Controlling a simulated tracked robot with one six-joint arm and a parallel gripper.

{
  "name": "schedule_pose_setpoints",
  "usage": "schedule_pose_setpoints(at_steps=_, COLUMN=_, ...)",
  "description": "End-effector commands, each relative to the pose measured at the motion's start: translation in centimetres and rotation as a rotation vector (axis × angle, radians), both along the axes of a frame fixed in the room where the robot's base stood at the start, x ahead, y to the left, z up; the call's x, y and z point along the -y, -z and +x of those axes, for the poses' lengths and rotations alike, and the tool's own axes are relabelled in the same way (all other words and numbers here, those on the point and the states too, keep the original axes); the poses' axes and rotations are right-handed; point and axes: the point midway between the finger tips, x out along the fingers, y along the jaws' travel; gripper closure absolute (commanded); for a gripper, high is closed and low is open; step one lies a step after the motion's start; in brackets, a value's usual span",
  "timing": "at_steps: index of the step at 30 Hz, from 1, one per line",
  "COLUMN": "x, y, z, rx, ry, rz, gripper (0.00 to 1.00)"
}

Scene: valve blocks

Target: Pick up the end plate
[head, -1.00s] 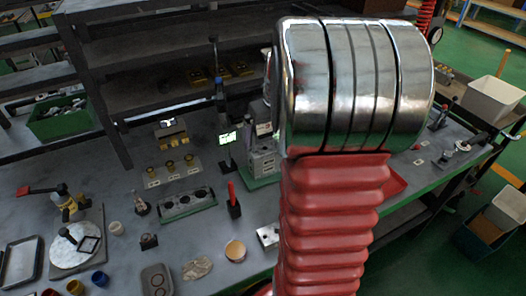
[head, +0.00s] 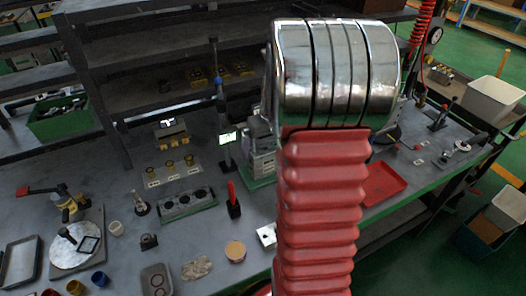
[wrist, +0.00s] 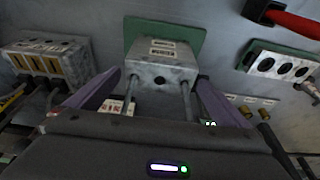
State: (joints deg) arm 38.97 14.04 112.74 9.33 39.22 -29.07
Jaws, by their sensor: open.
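A pale metal plate with a dark hole (head: 266,235) lies flat near the table's front edge in the head view, partly hidden by my arm. It looks like the end plate, but I cannot be sure. My gripper (wrist: 160,76) is open in the wrist view, its purple fingers either side of a grey metal block (wrist: 150,72) with a hole, labels and two upright rods on a green base (wrist: 190,35). I cannot tell whether the fingers touch the block. In the head view my arm hides the gripper; the labelled block stack (head: 262,160) shows beside it.
A red-handled tool (head: 233,200) stands left of the plate. A tray with three round holes (head: 188,203) and a block with yellow fittings (head: 172,172) lie further left. A red tray (head: 385,183) is right of my arm. Another valve block (wrist: 45,65) shows at the wrist view's left.

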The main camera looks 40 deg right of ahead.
Motion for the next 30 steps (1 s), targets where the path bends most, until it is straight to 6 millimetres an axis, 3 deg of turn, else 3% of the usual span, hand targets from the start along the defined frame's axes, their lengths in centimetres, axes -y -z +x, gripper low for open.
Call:
schedule_pose_setpoints(at_steps=14, x=-0.02, y=-0.03, z=0.02, rx=0.0, ry=0.0, rz=0.0, gripper=0.0)
schedule_pose_setpoints(at_steps=30, x=-0.05, y=-0.04, z=0.04, rx=0.0, ry=-0.001, rz=0.0, gripper=0.37)
